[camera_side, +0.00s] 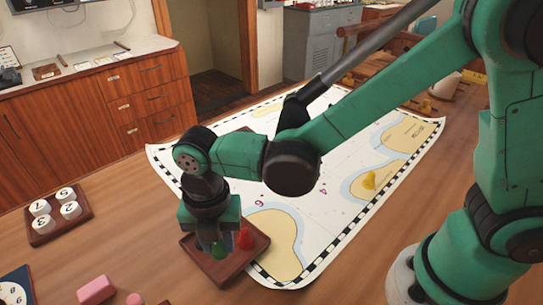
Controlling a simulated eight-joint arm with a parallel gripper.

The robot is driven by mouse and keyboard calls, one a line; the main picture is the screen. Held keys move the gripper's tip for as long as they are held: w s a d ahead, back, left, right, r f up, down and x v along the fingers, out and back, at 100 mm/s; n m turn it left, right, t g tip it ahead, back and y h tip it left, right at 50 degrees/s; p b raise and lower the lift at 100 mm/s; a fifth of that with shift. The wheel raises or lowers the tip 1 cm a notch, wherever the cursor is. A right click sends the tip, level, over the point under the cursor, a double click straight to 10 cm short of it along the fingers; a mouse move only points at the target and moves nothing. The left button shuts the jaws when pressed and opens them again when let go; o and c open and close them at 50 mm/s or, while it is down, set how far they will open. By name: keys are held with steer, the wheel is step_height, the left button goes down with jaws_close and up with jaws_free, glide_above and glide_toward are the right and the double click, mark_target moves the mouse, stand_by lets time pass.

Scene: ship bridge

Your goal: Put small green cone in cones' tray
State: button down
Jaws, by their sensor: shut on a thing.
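The small green cone (219,250) is between the fingers of my gripper (212,245), which is shut on it. The gripper points down over the brown wooden tray (217,275) at the near left edge of the map. A red cone (244,239) stands in this tray, just right of the green cone. I cannot tell whether the green cone touches the tray's floor. My gripper and wrist hide the tray's back left part.
A yellow cone (369,181) stands on the map (310,215). Another tray (62,215) holds several white numbered pieces at left. Pink pieces (96,290) and a dark numbered board (15,287) lie at the near left. Bare table shows between the trays.

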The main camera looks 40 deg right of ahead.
mark_target(220, 252)
steer(key=shift+f, duration=1.55)
steer(key=c, duration=0.9)
jaws_free()
steer(key=shift+f, duration=0.1)
